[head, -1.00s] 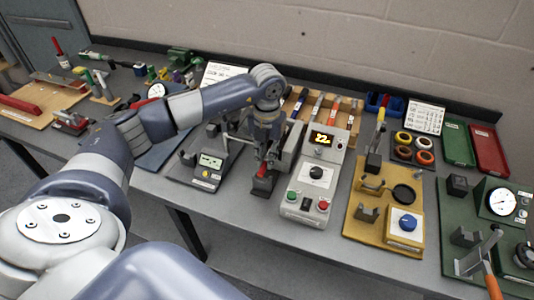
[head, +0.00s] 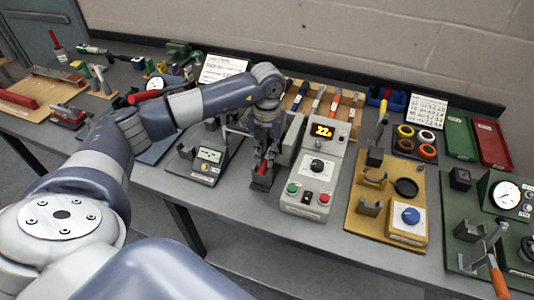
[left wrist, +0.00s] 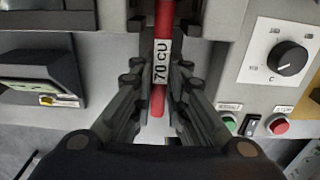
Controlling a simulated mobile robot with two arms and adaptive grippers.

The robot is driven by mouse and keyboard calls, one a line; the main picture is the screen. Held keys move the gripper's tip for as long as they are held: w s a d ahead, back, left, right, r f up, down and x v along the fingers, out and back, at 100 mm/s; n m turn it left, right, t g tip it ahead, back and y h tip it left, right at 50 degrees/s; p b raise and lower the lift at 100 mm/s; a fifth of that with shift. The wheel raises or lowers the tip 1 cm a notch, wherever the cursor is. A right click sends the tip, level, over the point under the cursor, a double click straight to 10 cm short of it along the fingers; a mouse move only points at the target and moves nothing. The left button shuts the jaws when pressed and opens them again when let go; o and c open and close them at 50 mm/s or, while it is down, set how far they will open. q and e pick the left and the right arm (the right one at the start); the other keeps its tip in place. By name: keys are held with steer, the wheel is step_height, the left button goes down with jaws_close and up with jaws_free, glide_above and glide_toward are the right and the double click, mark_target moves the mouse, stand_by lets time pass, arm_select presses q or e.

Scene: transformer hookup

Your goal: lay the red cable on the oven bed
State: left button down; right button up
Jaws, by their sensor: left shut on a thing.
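The red cable (left wrist: 161,45) with a white "70 CU" label runs lengthwise between the fingers of my left gripper (left wrist: 158,100) in the left wrist view. The gripper is shut on it. In the head view my left gripper (head: 264,158) points down beside the oven's control box (head: 313,172), and a short piece of red shows at its tips. A dark block (head: 262,182) is just below the tips. In the wrist view the cable's far end passes between grey walls. I cannot tell whether the cable touches the bed under it. My right gripper is not in view.
The control box has a lit display (head: 323,131), a dial, and green and red buttons. A meter station (head: 205,162) is close on the left. A yellow board (head: 380,200) with a blue knob is on the right. The grey front table edge is clear.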

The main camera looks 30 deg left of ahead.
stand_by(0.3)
arm_select(q)
steer(key=shift+f, duration=0.25)
steer(key=c, duration=1.5)
jaws_free()
steer(key=shift+r, duration=0.1)
steer(key=shift+r+p, duration=0.8)
steer(key=shift+r, duration=0.7)
steer(key=shift+r+p, duration=1.2)
steer(key=shift+r, duration=0.8)
